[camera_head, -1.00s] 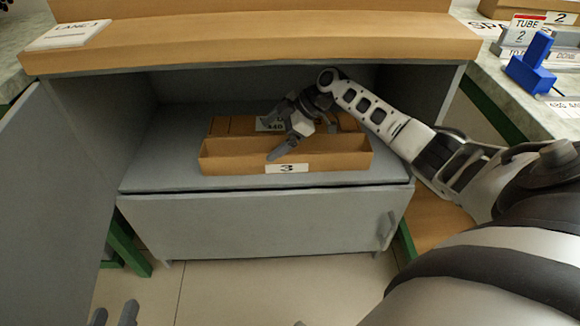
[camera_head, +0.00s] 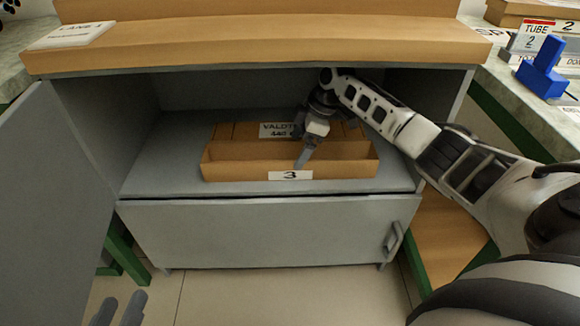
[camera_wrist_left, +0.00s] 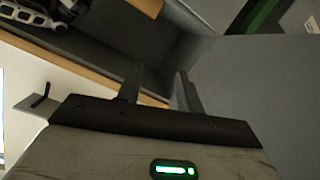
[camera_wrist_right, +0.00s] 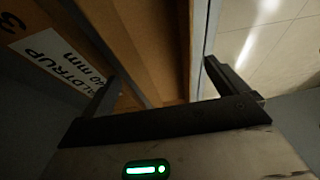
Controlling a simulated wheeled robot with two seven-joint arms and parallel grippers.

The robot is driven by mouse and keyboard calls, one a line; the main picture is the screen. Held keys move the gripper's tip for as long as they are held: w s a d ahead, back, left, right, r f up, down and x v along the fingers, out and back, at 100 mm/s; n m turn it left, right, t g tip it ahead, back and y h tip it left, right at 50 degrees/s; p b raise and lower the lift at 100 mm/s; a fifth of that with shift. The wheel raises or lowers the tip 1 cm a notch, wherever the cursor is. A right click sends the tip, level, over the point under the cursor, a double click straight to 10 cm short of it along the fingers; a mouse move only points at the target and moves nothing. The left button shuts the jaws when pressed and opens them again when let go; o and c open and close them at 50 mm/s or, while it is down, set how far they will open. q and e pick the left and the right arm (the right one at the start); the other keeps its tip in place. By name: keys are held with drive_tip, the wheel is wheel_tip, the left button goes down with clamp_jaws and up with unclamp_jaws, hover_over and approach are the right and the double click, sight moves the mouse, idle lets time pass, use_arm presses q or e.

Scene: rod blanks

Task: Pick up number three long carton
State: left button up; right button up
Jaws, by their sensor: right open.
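The long carton (camera_head: 235,173) is a brown open trough with a "3" label on its front, lying lengthwise on the grey cabinet shelf. A brown part with a "VALDTRUP" label (camera_head: 277,130) is directly behind the trough. My right gripper (camera_head: 306,140) is open above the carton's middle, pointing down. In the right wrist view its fingers (camera_wrist_right: 165,85) are apart, one by the label side and one beyond the front wall; contact cannot be told. My left gripper (camera_head: 118,309) is open and empty, low at the left; its fingers (camera_wrist_left: 158,88) also show in the left wrist view.
The cabinet's wooden top ledge (camera_head: 250,47) overhangs the shelf. A grey door (camera_head: 50,200) stands open at the left, and a lower door (camera_head: 260,232) with a handle is shut. A blue object (camera_head: 543,70) stands on the right counter.

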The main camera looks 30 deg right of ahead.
sight(289, 158)
drive_tip(key=shift+w+a+f, duration=0.1)
drive_tip(key=shift+w+a, duration=0.1)
drive_tip(key=shift+a, duration=0.15)
drive_tip(key=shift+a+f, duration=0.1)
drive_tip(key=shift+f, duration=0.25)
drive_tip(key=b+x, duration=0.2)
drive_tip(key=x, duration=0.1)
drive_tip(key=shift+w+a+f, duration=0.1)
drive_tip(key=shift+f, duration=0.2)
drive_tip(key=shift+w+a+f, duration=0.1)
drive_tip(key=shift+f, duration=0.15)
drive_tip(key=shift+r, duration=0.1)
drive_tip(key=c, duration=1.1)
use_arm(q)
drive_tip(key=shift+w+d+r+n+t+h, duration=0.15)
drive_tip(key=shift+d+r+n+t+h, duration=0.2)
drive_tip(key=shift+r, duration=0.2)
